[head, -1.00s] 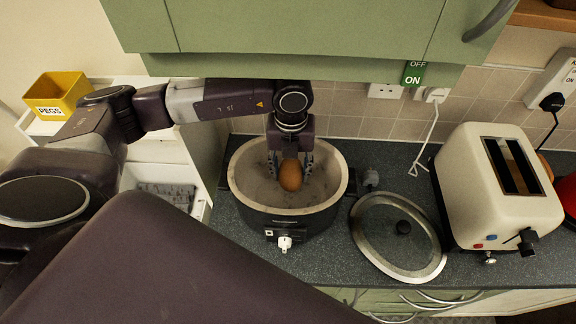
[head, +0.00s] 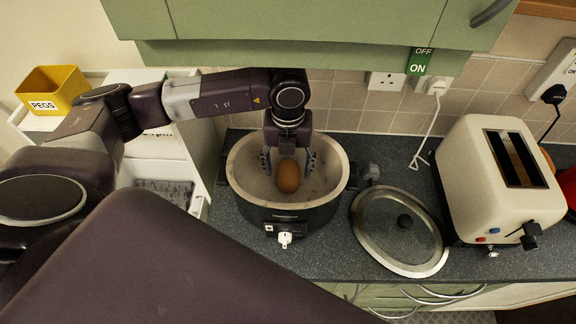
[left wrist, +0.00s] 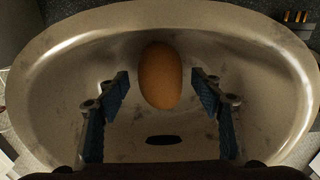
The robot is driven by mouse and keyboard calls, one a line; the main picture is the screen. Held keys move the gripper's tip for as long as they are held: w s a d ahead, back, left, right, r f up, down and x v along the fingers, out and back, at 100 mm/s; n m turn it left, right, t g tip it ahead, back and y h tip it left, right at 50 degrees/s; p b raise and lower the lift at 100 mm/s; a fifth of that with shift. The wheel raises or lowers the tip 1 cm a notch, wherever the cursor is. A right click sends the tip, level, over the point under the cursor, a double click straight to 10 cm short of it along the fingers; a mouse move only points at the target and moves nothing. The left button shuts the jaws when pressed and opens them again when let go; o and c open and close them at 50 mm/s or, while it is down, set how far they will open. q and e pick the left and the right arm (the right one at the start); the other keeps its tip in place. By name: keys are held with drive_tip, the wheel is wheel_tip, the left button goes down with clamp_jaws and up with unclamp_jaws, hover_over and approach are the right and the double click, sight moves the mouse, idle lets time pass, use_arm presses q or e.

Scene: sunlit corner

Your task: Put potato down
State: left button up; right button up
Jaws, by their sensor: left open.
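The potato (head: 288,178) is a smooth brown oval inside the slow cooker pot (head: 248,209), which stands on the counter without its lid. In the left wrist view the potato (left wrist: 160,75) lies towards the far wall of the pot's metal bowl (left wrist: 60,75), with a dark shadow nearer me. My left gripper (head: 287,168) reaches down into the pot. Its blue-padded fingers (left wrist: 161,92) are open, one on each side of the potato, with a clear gap to it on both sides. My right gripper is in neither view.
A glass lid (head: 385,232) lies on the counter right of the pot, beside a cream toaster (head: 500,185). Green cupboards (head: 300,25) hang low above my left arm. A yellow peg box (head: 55,90) sits on the white shelf unit at left.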

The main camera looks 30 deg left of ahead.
sight(289, 169)
use_arm(q)
drive_tip(key=shift+r+p, duration=0.8)
drive_tip(key=shift+p, duration=0.1)
wheel_tip(289, 169, up, 6)
drive_tip(key=b, duration=0.3)
drive_tip(key=shift+w+r, duration=0.1)
drive_tip(key=shift+r, duration=0.5)
drive_tip(key=shift+d+f, duration=0.1)
